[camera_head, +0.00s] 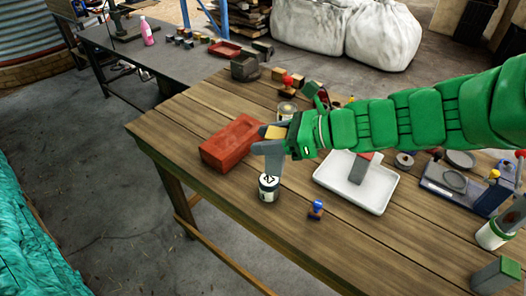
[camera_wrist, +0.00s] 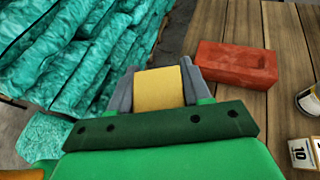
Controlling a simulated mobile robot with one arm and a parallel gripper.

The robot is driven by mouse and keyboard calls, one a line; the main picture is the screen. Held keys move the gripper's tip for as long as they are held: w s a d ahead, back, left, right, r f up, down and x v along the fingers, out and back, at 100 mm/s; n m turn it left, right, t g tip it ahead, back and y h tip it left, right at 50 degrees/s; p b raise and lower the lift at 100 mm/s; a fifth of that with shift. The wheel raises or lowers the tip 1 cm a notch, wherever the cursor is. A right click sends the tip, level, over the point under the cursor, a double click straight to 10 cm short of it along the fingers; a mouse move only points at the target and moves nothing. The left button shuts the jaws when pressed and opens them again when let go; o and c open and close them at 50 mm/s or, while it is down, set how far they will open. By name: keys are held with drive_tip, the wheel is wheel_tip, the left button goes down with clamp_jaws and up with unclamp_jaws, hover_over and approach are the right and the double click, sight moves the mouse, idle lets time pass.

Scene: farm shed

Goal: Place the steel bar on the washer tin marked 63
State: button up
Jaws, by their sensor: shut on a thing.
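My gripper (camera_head: 272,148) reaches in from the right, over the wooden table. In the wrist view the bar's yellow face (camera_wrist: 160,88) shows between the fingertips of my gripper (camera_wrist: 160,85). A small pale tin with a dark mark (camera_head: 268,190) stands just below the fingers in the head view. I cannot read its number, nor tell whether anything touches it.
A red brick (camera_head: 231,143) lies left of my gripper. A white tray (camera_head: 335,185) holds a red-topped grey bar (camera_head: 361,168). A blue-topped stamp (camera_head: 316,210) stands in front. Another tin (camera_head: 287,112) stands behind. The table's front strip is mostly clear.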

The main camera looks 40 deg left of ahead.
drive_tip(key=shift+w+a+f, duration=0.45)
drive_tip(key=shift+a+f, duration=0.1)
drive_tip(key=shift+f, duration=0.85)
drive_tip(key=shift+w+a+f, duration=0.45)
drive_tip(key=shift+a+f, duration=0.15)
drive_tip(key=shift+f, duration=0.75)
drive_tip(key=shift+w+a+f, duration=0.45)
drive_tip(key=shift+a+f, duration=0.1)
drive_tip(key=shift+f, duration=0.85)
drive_tip(key=o, duration=1.2)
drive_tip(key=shift+f, duration=0.1)
drive_tip(key=shift+o, duration=0.2)
drive_tip(key=v, duration=1.2)
drive_tip(key=shift+r, duration=0.2)
drive_tip(key=shift+s, duration=0.1)
